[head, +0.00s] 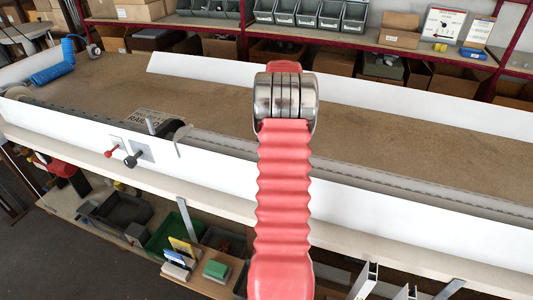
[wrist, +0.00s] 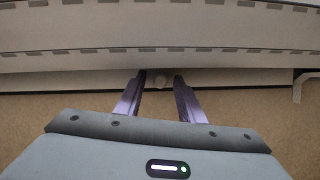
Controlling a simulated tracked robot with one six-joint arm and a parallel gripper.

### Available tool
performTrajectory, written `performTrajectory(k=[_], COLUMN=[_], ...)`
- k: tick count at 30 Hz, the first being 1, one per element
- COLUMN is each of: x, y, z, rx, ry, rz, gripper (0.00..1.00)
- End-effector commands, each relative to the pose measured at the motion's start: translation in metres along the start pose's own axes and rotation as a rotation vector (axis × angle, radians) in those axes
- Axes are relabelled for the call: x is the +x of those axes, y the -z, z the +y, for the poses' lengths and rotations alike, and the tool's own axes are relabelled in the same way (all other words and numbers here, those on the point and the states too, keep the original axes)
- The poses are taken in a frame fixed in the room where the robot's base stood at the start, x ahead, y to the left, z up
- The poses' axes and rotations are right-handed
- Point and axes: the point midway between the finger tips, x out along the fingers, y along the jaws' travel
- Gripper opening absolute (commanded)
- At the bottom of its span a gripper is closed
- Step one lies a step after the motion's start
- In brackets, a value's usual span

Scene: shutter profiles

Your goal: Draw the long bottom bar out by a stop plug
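In the wrist view my gripper (wrist: 161,78) has two purple fingers standing apart. A small pale round stop plug (wrist: 159,82) shows between the fingertips, with a gap visible on each side. The plug sits at a long pale bar (wrist: 230,77), the lowest of the stacked profiles in this view. The bar's end shows at the right. Slotted grey profiles (wrist: 80,38) run across above it. In the head view a long grey slotted profile (head: 400,187) lies along the bench's near side. My red arm covers part of it, and my gripper is hidden there.
The brown bench top (head: 390,130) is broad and mostly clear. White boards (head: 330,95) edge its back and front. A pale hook-like piece (wrist: 301,84) is right of the bar's end. A black knob (head: 133,158) and red knob (head: 110,152) sit on the front board.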

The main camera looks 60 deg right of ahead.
Motion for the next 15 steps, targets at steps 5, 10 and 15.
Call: performTrajectory(k=[5,10,15], x=[0.0036,0.0034,0.0033], y=[-0.0004,-0.0004,-0.0004], z=[-0.0001,-0.0002,-0.0003], rx=[-0.001,-0.001,-0.001], ry=[0.0,0.0,0.0], rz=[0.0,0.0,0.0], gripper=[0.35,0.35,0.23])
